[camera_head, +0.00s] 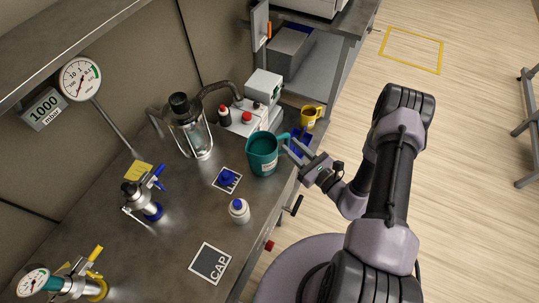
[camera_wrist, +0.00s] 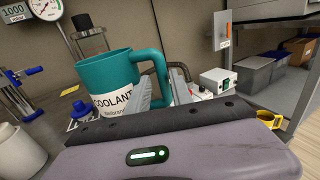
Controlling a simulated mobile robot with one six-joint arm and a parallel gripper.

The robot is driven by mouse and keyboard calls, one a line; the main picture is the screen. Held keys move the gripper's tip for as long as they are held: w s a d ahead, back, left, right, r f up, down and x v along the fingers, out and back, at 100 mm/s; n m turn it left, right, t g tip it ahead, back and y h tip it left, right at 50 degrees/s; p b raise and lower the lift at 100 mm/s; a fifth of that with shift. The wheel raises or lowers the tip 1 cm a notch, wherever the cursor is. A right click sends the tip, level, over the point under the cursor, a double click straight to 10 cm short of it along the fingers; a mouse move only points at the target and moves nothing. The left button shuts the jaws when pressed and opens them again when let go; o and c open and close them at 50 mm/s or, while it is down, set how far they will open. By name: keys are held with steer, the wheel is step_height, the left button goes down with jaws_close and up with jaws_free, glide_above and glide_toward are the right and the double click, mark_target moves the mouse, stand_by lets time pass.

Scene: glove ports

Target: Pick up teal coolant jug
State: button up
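The teal coolant jug (camera_head: 262,153) stands upright on the grey metal bench near its right edge. In the wrist view the jug (camera_wrist: 105,72) shows a white label reading COOLANT, with its handle (camera_wrist: 160,62) on the right. My gripper (camera_head: 292,148) reaches in from the right at the handle side. In the wrist view my gripper's fingers (camera_wrist: 163,92) are apart, one on each side of the handle's lower part. I see a gap between them, so the gripper looks open. Whether a finger touches the handle is hard to tell.
A glass vessel (camera_head: 195,135) and a pump unit (camera_head: 242,120) stand behind the jug.

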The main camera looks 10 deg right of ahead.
mark_target(280, 136)
steer(key=b+x, duration=0.2)
steer(key=x, duration=0.4)
steer(key=shift+w+a, duration=0.1)
steer(key=shift+w, duration=0.15)
jaws_close()
stand_by(1.1)
